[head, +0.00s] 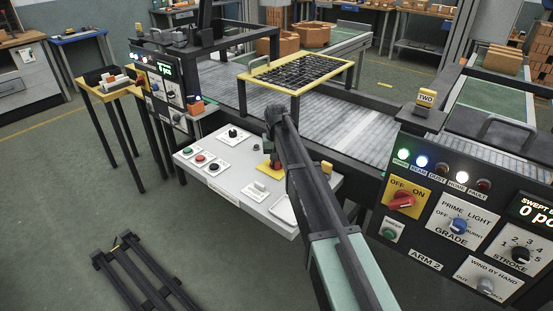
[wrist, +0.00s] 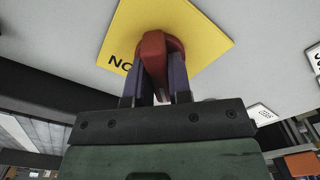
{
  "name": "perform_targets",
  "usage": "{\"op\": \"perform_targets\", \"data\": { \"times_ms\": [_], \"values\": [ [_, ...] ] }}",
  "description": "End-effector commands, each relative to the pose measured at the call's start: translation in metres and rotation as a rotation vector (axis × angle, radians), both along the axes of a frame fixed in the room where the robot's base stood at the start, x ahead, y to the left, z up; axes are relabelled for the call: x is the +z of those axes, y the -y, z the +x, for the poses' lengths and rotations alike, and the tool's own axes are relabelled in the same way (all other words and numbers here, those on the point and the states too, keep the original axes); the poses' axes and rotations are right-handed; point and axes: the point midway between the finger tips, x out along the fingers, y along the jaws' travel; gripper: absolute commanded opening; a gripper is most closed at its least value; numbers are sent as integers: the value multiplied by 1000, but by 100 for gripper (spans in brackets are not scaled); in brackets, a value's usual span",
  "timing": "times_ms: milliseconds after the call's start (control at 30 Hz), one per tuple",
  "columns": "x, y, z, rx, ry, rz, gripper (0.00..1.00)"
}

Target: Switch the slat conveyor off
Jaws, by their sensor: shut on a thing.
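A red rotary switch handle (wrist: 153,50) stands on a yellow plate (wrist: 195,25) in the wrist view. The letters "NO" show beside the handle; the rest of the plate's lettering is hidden or out of view. My gripper (wrist: 162,82) is shut on the handle, one dark finger on each side. In the head view, my gripper (head: 276,155) is at the white sloping control panel (head: 225,180), and my arm hides part of the switch. The slat conveyor (head: 345,130) is the grey slatted bed behind that panel. I cannot tell whether it is running.
Green and red buttons (head: 199,158) sit on the white panel's left. A yellow-framed rack (head: 295,72) stands over the conveyor. Dark rails (head: 135,275) lie at lower left.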

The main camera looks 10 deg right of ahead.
Motion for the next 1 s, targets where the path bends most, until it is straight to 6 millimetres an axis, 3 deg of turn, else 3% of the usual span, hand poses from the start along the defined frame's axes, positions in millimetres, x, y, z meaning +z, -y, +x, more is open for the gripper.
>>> {"op": "perform_targets", "data": {
  "times_ms": [433, 467, 600, 867, 1000],
  "values": [
    [0, 0, 0, 12, 0, 0, 0],
    [0, 0, 0, 12, 0, 0, 22],
    [0, 0, 0, 11, 0, 0, 44],
    [0, 0, 0, 10, 0, 0, 45],
    [12, 0, 0, 10, 0, 0, 45]
  ]
}}
